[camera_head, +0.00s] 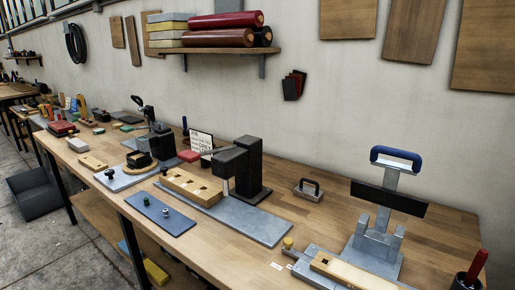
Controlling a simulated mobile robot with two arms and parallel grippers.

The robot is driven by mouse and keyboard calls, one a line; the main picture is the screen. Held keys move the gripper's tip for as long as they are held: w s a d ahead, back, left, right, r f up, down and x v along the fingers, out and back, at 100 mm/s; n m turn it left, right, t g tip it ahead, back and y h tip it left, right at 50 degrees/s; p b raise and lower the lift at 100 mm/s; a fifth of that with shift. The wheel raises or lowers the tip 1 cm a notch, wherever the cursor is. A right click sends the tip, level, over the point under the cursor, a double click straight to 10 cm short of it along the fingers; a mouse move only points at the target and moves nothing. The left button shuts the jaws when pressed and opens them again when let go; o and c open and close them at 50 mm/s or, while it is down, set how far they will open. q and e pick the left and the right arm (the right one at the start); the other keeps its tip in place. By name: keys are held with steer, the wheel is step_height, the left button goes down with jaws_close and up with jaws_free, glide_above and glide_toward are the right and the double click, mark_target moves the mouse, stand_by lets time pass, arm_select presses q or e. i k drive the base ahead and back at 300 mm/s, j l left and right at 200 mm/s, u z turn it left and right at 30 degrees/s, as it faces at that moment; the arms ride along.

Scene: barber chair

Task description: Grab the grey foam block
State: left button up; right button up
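A small pale grey block (78,145) lies on the far left part of the workbench. I cannot tell which of these is the grey foam block. Neither of my grippers is in view.
The wooden workbench (330,222) runs from front right to far left. It holds a black press (238,168) on a grey plate, a blue-handled device (396,155), and a blue-grey plate (160,214). Rolls (218,38) share the shelf (220,51). A dark bin (38,192) stands on the floor.

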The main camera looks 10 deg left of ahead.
mark_target(76, 144)
steer(key=i+j, duration=0.1)
steer(key=j, duration=0.35)
steer(key=i+j, duration=0.15)
steer(key=j, duration=0.3)
steer(key=i+j, duration=0.1)
steer(key=j, duration=0.35)
steer(key=i+j, duration=0.1)
steer(key=j, duration=0.4)
steer(key=i+j, duration=0.15)
steer(key=j, duration=0.3)
steer(key=i+j, duration=0.1)
steer(key=j, duration=0.35)
steer(key=i+j, duration=0.1)
steer(key=j, duration=0.35)
